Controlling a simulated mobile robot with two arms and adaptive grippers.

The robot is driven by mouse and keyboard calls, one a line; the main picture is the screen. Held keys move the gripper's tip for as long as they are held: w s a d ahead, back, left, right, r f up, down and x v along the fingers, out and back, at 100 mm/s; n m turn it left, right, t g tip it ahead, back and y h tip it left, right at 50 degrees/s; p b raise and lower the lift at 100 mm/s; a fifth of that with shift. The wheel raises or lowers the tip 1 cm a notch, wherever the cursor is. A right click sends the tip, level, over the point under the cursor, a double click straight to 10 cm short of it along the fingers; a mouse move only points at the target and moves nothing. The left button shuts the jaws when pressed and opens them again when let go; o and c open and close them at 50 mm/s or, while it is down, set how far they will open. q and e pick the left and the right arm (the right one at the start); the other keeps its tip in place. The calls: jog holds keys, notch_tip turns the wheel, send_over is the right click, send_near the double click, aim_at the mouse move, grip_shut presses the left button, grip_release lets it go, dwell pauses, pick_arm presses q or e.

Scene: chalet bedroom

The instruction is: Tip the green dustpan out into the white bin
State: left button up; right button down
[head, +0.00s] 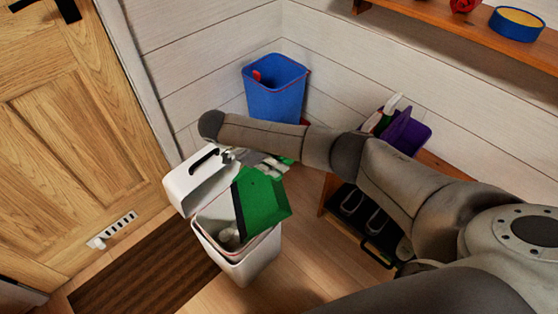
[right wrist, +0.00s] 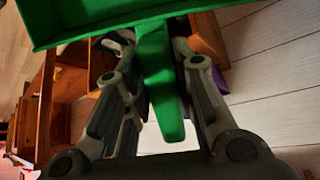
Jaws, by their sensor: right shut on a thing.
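The green dustpan (head: 262,200) is tilted over the white bin (head: 250,262), its pan covering part of the opening. My right gripper (head: 270,163) is shut on the dustpan's handle, mostly hidden under my arm in the head view. In the right wrist view the green handle (right wrist: 160,85) runs between the fingers and the pan (right wrist: 100,15) shows at the top. The bin's lid stands open. Some pale grey objects (head: 228,237) show inside the bin. I cannot tell whether anything lies on the dustpan. My left gripper is not in view.
A blue bin (head: 275,90) stands in the corner behind my arm. A low wooden bench (head: 330,190) with shoes under it is on the right, carrying a purple container (head: 408,130). A brown striped mat (head: 150,270) lies left of the white bin, before a wooden door (head: 70,110).

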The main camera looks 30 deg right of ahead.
jog(key=shift+w+a+r+h+p, duration=0.1)
jog(key=shift+a+r+h+p, duration=0.2)
jog(key=shift+a, duration=0.2)
jog(key=shift+w+a+r+h+p, duration=0.1)
jog(key=shift+a+r+h+p, duration=0.2)
jog(key=shift+a, duration=0.2)
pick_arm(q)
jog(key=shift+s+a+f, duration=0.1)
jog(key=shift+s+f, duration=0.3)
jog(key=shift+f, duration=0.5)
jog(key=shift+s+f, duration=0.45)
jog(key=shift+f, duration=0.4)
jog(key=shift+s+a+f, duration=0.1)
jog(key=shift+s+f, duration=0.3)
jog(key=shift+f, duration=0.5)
pick_arm(e)
jog(key=shift+w+a+r+h, duration=0.1)
jog(key=shift+a+r+h, duration=0.2)
jog(key=shift+a, duration=0.3)
